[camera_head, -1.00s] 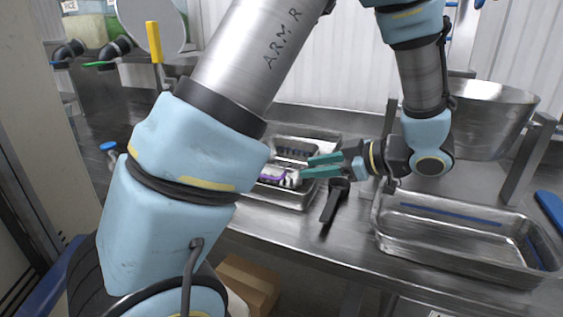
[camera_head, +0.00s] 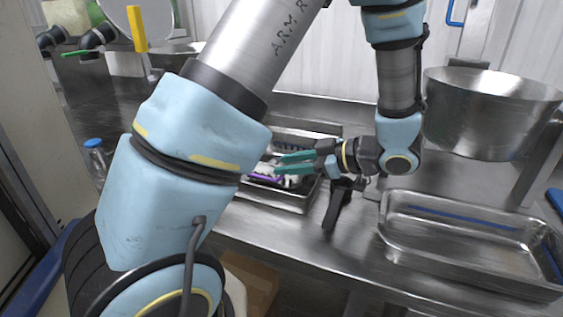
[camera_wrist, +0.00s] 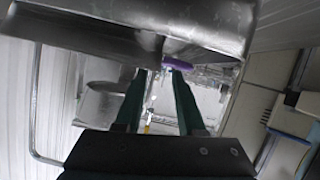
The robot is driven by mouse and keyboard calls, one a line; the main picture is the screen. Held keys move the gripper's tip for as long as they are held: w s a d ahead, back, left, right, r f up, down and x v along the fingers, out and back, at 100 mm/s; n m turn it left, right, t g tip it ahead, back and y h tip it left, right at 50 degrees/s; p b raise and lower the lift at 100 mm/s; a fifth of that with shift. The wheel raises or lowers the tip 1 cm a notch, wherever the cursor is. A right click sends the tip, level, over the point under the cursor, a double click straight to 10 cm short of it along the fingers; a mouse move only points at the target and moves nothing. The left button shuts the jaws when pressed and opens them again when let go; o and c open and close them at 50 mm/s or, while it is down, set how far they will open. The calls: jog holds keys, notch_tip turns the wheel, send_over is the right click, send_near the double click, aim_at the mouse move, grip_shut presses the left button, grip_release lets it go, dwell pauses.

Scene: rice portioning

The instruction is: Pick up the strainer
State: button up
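My gripper (camera_head: 290,163) has two teal fingers, open with a gap between them. It points left over the right part of a small metal tray (camera_head: 277,199). A purple-handled utensil (camera_head: 263,178) lies in that tray beside white items, just below and left of my fingertips. In the wrist view my fingers (camera_wrist: 159,74) are apart and empty, with the purple piece (camera_wrist: 177,64) close ahead near the right fingertip. I cannot tell whether this utensil is the strainer. My own arm hides the left part of the tray.
A black-handled tool (camera_head: 334,205) lies on the steel counter (camera_head: 315,255) right of the small tray. A larger metal tray (camera_head: 470,268) and a raised metal bowl (camera_head: 490,115) stand at right. A yellow handle (camera_head: 136,28) and a blue-capped bottle (camera_head: 94,158) are at left.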

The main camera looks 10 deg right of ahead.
jog(key=shift+p+x, duration=0.6)
jog(key=shift+x, duration=1.7)
jog(key=shift+w+r, duration=0.1)
grip_shut()
